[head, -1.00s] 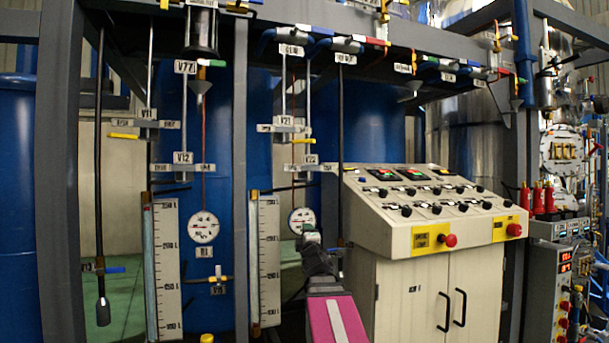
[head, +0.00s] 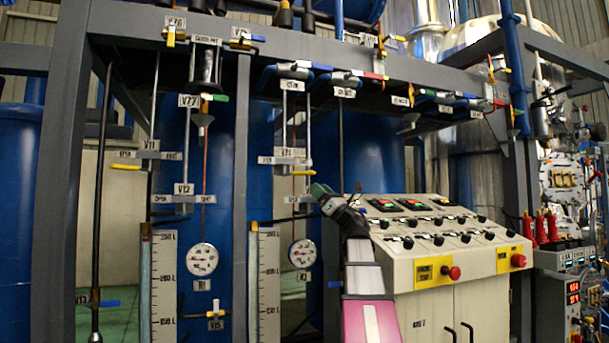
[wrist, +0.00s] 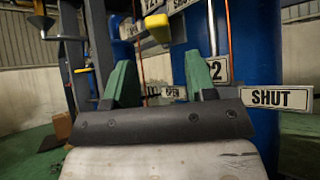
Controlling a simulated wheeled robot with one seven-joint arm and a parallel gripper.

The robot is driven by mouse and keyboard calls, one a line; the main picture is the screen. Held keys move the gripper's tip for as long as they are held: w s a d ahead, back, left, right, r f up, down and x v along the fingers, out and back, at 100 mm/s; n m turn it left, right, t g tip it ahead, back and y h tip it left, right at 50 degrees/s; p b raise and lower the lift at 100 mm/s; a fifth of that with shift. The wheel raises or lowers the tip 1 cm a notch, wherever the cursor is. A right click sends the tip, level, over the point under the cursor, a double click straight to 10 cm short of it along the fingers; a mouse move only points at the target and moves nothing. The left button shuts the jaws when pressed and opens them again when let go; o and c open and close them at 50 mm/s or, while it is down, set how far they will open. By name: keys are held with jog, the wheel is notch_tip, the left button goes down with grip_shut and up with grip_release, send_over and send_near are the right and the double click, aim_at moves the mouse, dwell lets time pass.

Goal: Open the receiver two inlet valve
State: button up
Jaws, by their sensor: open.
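The V21 valve label (head: 284,152) and its yellow handle (head: 295,172) are on the second column's pipework in the head view. A black lever (head: 284,219) lies lower, beside my gripper. A label ending in "2" (wrist: 218,68), an OPEN plate (wrist: 170,118) and a SHUT plate (wrist: 275,98) show around the right finger. No frame marks which valve is the receiver two inlet.
A control console (head: 440,235) stands right of my gripper, close to my arm. A round gauge (head: 302,253) and a level scale (head: 266,285) sit below the valves. A grey post (head: 240,150) separates these valves from the V11 and V12 valves (head: 184,189).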

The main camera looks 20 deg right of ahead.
aim_at(304, 173)
jog(key=x, duration=0.8)
jog(key=shift+w+a+r, duration=0.1)
jog(key=shift+w+r, duration=0.1)
jog(key=shift+r, duration=0.05)
grip_shut()
